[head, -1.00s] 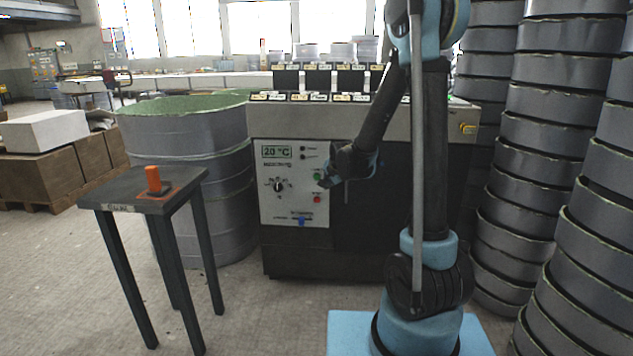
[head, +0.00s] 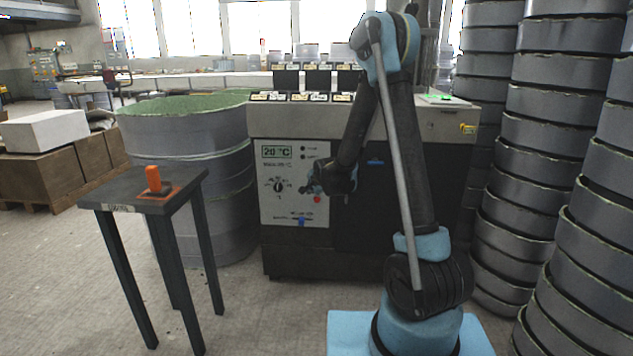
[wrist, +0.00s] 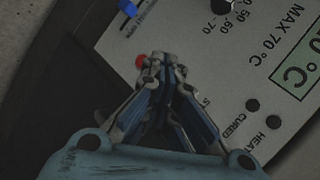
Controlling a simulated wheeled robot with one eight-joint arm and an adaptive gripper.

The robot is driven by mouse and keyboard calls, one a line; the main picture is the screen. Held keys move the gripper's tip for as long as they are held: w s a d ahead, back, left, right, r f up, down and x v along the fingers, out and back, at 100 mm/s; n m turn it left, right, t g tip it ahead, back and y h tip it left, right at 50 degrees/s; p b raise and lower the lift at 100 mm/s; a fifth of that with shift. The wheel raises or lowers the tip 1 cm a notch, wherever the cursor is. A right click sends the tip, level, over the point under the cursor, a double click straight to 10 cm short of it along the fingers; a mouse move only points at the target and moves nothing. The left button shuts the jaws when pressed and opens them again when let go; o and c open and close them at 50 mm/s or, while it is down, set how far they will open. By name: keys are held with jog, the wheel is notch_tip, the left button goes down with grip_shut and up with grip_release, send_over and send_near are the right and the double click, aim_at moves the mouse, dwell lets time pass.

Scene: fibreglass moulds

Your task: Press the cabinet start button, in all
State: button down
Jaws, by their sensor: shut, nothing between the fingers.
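The cabinet (head: 360,240) stands ahead with a white control panel (head: 270,208) on its front left. The panel carries a "20 °C" display (head: 276,152), a black dial (head: 278,186), a red button (head: 317,199) and a blue switch (head: 301,222). My gripper (head: 311,189) is shut and empty in front of the panel's right part, just above the red button. No green button shows; my gripper covers that spot. In the wrist view my shut fingertips (wrist: 162,60) are beside the red button (wrist: 141,62). I cannot tell whether they touch the panel.
A dark stool (head: 125,190) with an orange-handled object (head: 153,179) stands at the left front. A grey drum (head: 190,150) with a green top is beside the cabinet. Stacked grey moulds (head: 560,130) crowd the right. Open floor (head: 60,270) lies at the left front.

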jog(key=w, duration=0.8)
jog(key=shift+w+d, duration=0.15)
jog(key=shift+w, duration=0.15)
jog(key=shift+w, duration=0.15)
dwell(1.2)
jog(key=shift+w+r, duration=0.1)
jog(key=shift+w, duration=0.15)
jog(key=shift+w, duration=0.4)
dwell(0.8)
jog(key=shift+s, duration=0.85)
jog(key=shift+s, duration=0.15)
jog(key=s, duration=0.4)
jog(key=shift+s, duration=0.35)
